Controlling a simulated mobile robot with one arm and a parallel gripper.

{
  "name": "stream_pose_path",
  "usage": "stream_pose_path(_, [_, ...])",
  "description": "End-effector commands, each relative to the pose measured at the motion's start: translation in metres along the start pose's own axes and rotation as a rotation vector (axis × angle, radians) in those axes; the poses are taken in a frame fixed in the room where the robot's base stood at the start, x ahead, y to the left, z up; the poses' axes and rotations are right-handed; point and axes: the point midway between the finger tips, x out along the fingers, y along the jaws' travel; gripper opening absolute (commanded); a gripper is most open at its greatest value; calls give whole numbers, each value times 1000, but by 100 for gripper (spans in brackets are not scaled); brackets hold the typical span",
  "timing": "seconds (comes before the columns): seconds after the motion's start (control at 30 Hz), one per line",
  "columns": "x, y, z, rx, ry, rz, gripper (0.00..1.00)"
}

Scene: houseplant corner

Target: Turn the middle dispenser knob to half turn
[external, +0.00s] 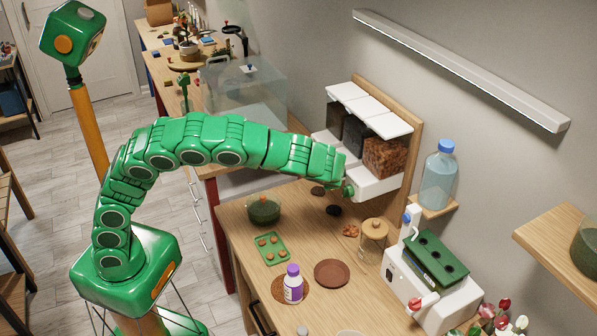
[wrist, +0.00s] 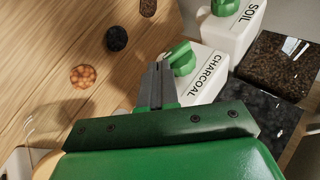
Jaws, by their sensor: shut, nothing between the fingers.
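The dispenser (external: 378,184) is a white unit on the wall with several clear hoppers under white lids. In the wrist view, the CHARCOAL outlet (wrist: 210,75) has a green knob (wrist: 183,58), and its hopper (wrist: 268,112) holds black pieces. This is the middle dispenser. The SOIL outlet (wrist: 236,28) with its green knob (wrist: 224,5) is beyond it. My gripper (wrist: 161,66) is shut and empty, its fingertips right beside the charcoal knob's left side. I cannot tell whether they touch. The knob's turn angle is unclear. In the external view my gripper is at the dispenser's front, largely hidden.
Clay balls (wrist: 83,75) and a dark pile (wrist: 116,38) lie on the counter below. A jar with a wooden lid (external: 374,240), a brown saucer (external: 332,273) and a white device (external: 430,300) stand nearby. A water bottle (external: 438,180) sits on a small shelf.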

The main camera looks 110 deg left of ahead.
Motion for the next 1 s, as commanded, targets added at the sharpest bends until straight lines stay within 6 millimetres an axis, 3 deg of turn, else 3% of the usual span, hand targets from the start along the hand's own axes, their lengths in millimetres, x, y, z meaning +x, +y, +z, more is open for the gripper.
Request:
stream_pose_path(0.5, [13,16,2,1,-2,0,0])
stream_pose_path(1.0, [16,19,3,0,0,0,0])
